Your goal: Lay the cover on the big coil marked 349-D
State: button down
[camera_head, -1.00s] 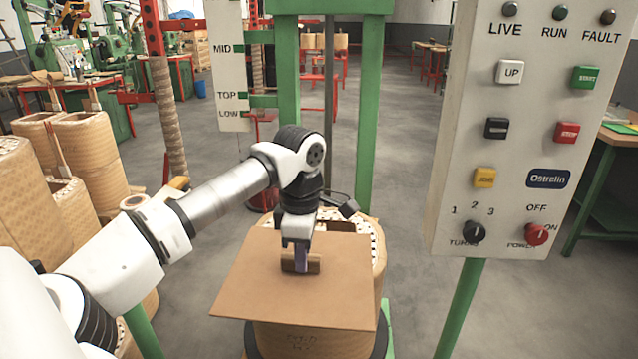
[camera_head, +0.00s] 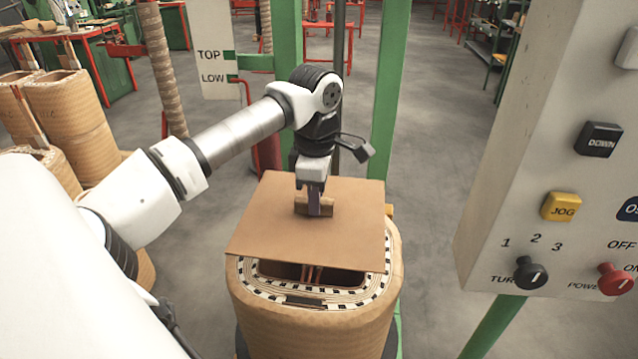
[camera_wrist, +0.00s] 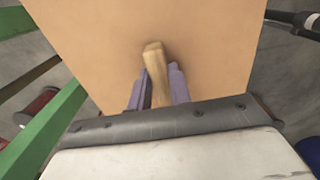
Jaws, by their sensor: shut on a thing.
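The cover (camera_head: 285,225) is a flat tan board with a small wooden handle (camera_head: 328,207). My gripper (camera_head: 314,206) is shut on that handle from above. In the wrist view the fingers (camera_wrist: 158,88) pinch the handle, and the cover (camera_wrist: 215,45) spreads around it. The big coil (camera_head: 310,325), wrapped in tan, stands below the cover. The cover overlaps its far part, while the near rim and part of the dark opening show in front. I cannot tell whether the cover touches the rim. No marking is readable on the coil now.
A control panel (camera_head: 560,150) with buttons and knobs stands close on the right. Green posts (camera_head: 388,100) rise behind the coil. More tan coils (camera_head: 70,110) stand at the left. A sign (camera_head: 216,60) reads TOP and LOW. Grey floor is open at the back right.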

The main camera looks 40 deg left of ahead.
jog(key=shift+f+b, duration=2.75)
jog(key=shift+f, duration=1.25)
jog(key=shift+f+b, duration=0.3)
jog(key=shift+f, duration=0.1)
jog(key=c, duration=1.2)
grip_release()
notch_tip(320, 180, up, 14)
jog(key=shift+f+p, duration=0.1)
jog(key=shift+p, duration=0.4)
jog(key=shift+s, duration=0.1)
